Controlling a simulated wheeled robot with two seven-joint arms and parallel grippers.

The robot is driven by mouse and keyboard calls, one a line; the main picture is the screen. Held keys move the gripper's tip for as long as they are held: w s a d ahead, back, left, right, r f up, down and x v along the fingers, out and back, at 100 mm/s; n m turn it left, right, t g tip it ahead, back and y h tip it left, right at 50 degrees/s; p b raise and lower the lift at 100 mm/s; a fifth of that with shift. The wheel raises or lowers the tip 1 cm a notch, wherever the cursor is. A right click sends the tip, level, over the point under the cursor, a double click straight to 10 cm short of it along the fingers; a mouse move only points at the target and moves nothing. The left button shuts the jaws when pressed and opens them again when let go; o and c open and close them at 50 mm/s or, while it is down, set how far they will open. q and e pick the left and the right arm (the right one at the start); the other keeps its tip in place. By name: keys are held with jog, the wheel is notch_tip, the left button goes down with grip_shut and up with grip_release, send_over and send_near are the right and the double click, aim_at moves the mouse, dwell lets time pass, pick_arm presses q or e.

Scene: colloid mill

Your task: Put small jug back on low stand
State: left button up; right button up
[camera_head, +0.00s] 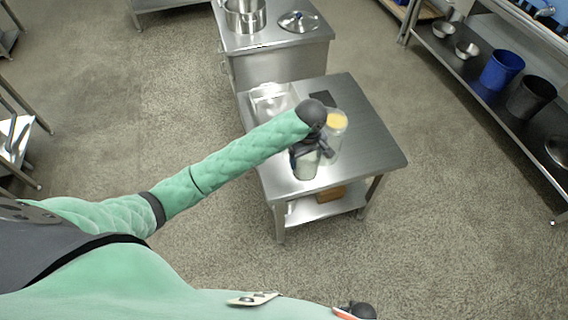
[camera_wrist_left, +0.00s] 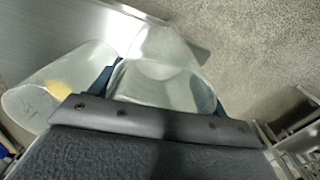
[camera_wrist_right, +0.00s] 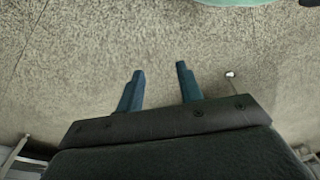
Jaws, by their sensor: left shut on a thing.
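The small jug, a clear vessel (camera_head: 305,168), is over the near part of the steel low stand (camera_head: 372,140). My left gripper (camera_head: 312,150) is shut on it from above. In the left wrist view the jug (camera_wrist_left: 155,85) sits between the two blue fingers (camera_wrist_left: 160,82). I cannot tell whether its base touches the stand's top. My arm and wrist hide part of the jug in the head view. My right gripper (camera_wrist_right: 160,78) is open and empty over the floor, its fingers apart.
A clear container with yellow contents (camera_head: 337,124) stands close behind the jug. A clear tray (camera_head: 270,98) and a dark flat patch (camera_head: 322,99) are further back. The stand's right side is bare. A steel cabinet (camera_head: 275,65) with a pot (camera_head: 245,18) stands behind.

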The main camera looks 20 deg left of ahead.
pick_arm(q)
jog(key=shift+w+a+f+p, duration=0.9)
jog(key=shift+w+a+f, duration=0.15)
jog(key=shift+a+f, duration=0.65)
jog(key=shift+w+a+f+p, duration=1)
jog(key=shift+a+f, duration=0.45)
jog(key=shift+f, duration=0.5)
jog(key=shift+w+a+f+p, duration=0.8)
jog(key=shift+w+a+f, duration=0.35)
jog(key=shift+a+f, duration=0.55)
pick_arm(e)
jog(key=s+d+f, duration=0.4)
jog(key=s+f, duration=0.1)
jog(key=f, duration=0.5)
jog(key=shift+s+d+t, duration=0.15)
jog(key=shift+s+t, duration=0.15)
jog(key=shift+s, duration=0.05)
pick_arm(q)
jog(key=shift+d+f, duration=0.1)
jog(key=shift+f, duration=0.05)
pick_arm(e)
jog(key=shift+r, duration=0.1)
pick_arm(q)
jog(key=o, duration=1.1)
pick_arm(e)
jog(key=shift+d, duration=0.1)
